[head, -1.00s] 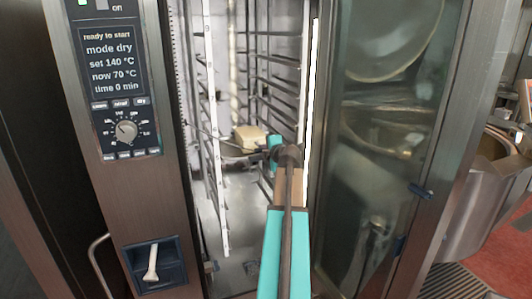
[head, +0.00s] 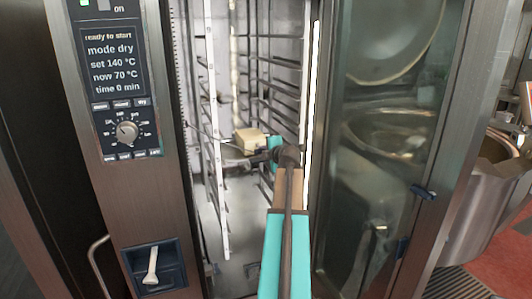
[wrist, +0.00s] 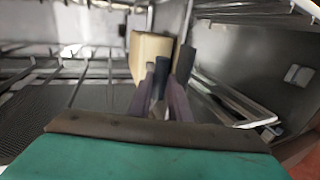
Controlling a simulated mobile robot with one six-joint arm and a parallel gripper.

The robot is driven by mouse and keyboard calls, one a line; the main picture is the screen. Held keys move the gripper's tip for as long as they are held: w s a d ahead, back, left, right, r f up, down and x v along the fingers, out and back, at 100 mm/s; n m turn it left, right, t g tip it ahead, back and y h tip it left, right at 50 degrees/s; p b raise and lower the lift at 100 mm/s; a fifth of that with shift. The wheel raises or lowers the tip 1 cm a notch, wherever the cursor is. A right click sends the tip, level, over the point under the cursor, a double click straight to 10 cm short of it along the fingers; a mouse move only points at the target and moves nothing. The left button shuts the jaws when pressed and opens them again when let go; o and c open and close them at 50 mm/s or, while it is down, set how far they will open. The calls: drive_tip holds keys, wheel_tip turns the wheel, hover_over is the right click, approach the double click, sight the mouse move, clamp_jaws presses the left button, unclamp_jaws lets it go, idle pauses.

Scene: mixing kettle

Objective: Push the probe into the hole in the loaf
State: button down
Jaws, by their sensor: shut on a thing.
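The loaf (head: 250,138) is a pale beige block inside the open oven cabinet, on the rack level in front of my gripper. It also shows in the wrist view (wrist: 148,50), just beyond the fingertips. My gripper (head: 254,158) reaches into the cabinet, close to the loaf's near side. In the wrist view its fingers (wrist: 163,92) are shut on the probe's dark handle (wrist: 163,70), which points towards the loaf. The probe's tip and the hole in the loaf are hidden, so I cannot tell whether they touch.
Wire rack rails (head: 214,150) line the cabinet's left side, with more rails (head: 275,80) on the right. The glass door (head: 375,170) stands open at right. The control panel (head: 122,75) is on the left pillar. The cabinet floor (head: 240,255) is clear.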

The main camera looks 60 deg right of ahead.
drive_tip(key=shift+w+d+b, duration=0.45)
drive_tip(key=shift+w+b, duration=0.1)
drive_tip(key=shift+b, duration=0.25)
idle(0.4)
drive_tip(key=c, duration=1.1)
unclamp_jaws()
drive_tip(key=shift+a, duration=0.1)
drive_tip(key=shift+f, duration=0.1)
drive_tip(key=shift+s+a+f, duration=0.1)
drive_tip(key=shift+c, duration=0.6)
drive_tip(key=shift+o, duration=0.6)
drive_tip(key=shift+s+a+b, duration=0.25)
drive_tip(key=shift+s+b, duration=0.1)
drive_tip(key=shift+s+a+r, duration=0.1)
drive_tip(key=shift+s+r, duration=0.05)
drive_tip(key=shift+r, duration=0.05)
drive_tip(key=shift+r+b+v, duration=0.15)
drive_tip(key=shift+b+v, duration=0.4)
drive_tip(key=shift+v, duration=0.8)
drive_tip(key=shift+r+b+v, duration=0.1)
drive_tip(key=shift+b+v, duration=0.45)
drive_tip(key=shift+v, duration=0.85)
